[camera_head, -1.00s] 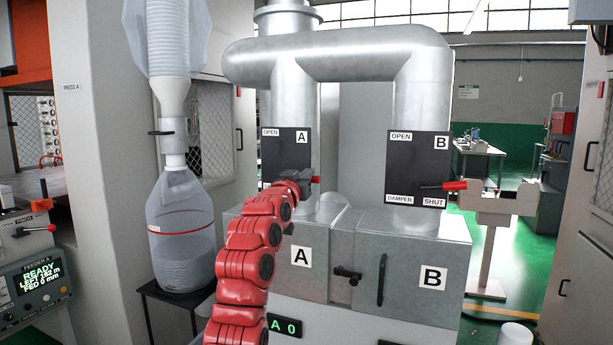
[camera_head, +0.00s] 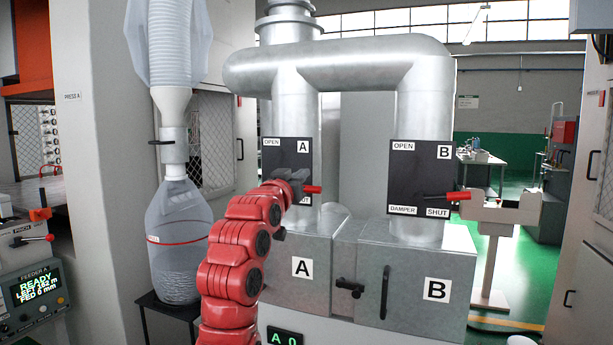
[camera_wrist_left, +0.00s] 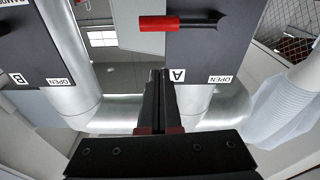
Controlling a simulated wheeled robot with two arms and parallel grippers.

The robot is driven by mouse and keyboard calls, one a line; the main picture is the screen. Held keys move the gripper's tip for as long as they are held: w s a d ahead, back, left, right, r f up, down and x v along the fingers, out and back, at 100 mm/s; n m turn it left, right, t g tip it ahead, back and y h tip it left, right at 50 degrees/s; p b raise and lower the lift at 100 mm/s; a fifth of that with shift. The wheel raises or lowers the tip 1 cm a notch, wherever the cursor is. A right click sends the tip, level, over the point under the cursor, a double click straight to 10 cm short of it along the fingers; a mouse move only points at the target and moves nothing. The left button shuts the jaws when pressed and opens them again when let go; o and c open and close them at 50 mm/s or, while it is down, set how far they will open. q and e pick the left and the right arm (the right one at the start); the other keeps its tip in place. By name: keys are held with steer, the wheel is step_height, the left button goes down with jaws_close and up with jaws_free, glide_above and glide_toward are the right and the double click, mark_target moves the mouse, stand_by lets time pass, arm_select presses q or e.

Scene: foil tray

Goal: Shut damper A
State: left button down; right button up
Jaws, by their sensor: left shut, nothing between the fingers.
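Damper A's dark plate (camera_head: 272,154), labelled A and OPEN, is on the left pipe. Its lever has a red grip (camera_head: 312,189) at the plate's lower right edge, pointing right. The wrist view, upside down, shows this red grip (camera_wrist_left: 165,23) and its black lever (camera_wrist_left: 202,22) lying level across the plate (camera_wrist_left: 205,50). My left gripper (camera_head: 281,172) is in front of plate A, above and left of the red grip. In the wrist view its fingers (camera_wrist_left: 160,75) are shut and empty, apart from the lever in the picture. The arm hides part of the plate's lower area.
Damper B's plate (camera_head: 420,165) is to the right, its red grip (camera_head: 458,195) pointing right near SHUT. Metal boxes marked A (camera_head: 318,245) and B (camera_head: 400,260) stand below. A display (camera_head: 284,338) reads A 0. A clear bag (camera_head: 178,240) hangs at left.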

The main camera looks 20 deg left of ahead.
arm_select(q)
steer(key=shift+s+a+f+b, duration=0.1)
steer(key=shift+s+f+b, duration=0.1)
steer(key=shift+s, duration=0.85)
steer(key=shift+s+a+f+b, duration=0.1)
steer(key=shift+s+f, duration=0.1)
steer(key=shift+s, duration=0.85)
